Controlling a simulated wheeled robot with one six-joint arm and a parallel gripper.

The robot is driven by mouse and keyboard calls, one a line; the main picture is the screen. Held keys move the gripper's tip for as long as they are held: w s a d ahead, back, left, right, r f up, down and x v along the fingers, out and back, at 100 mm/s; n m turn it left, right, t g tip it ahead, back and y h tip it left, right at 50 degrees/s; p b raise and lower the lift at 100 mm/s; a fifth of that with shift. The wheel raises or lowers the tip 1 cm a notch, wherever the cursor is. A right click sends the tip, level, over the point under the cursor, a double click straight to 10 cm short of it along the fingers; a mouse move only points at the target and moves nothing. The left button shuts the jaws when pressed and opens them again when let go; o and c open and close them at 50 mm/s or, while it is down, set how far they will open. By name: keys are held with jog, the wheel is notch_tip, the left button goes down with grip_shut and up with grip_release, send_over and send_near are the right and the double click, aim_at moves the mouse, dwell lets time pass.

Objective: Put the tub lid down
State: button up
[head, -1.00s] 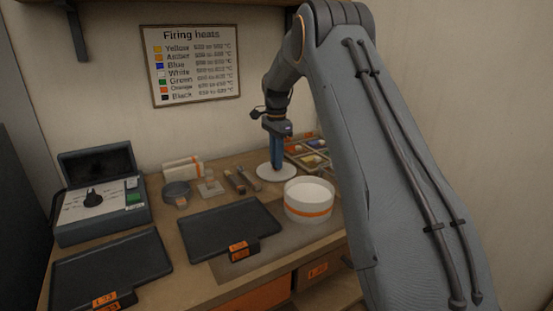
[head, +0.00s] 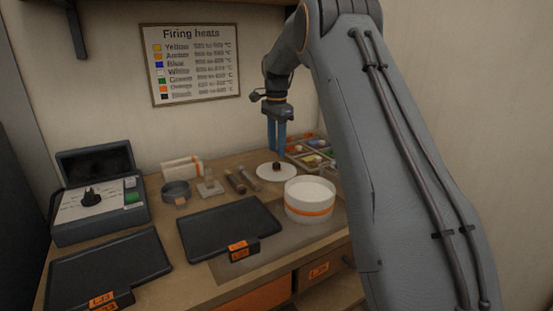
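The tub lid (head: 268,174) is a flat white disc with a small dark knob (head: 277,167) on top. It lies on the bench just behind and left of the white tub (head: 309,203), which has an orange band and stands upright. My gripper (head: 277,154) hangs above the lid with its two blue fingers apart.
A tray of coloured pots (head: 311,153) sits behind the tub. Dark trays (head: 225,232) with orange labels lie at front. Small jars and rods (head: 235,182) stand left of the lid. A control box (head: 98,200) is far left.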

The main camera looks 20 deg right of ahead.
aim_at(277, 163)
notch_tip(277, 163, up, 7)
jog(key=b, duration=0.1)
dwell(0.7)
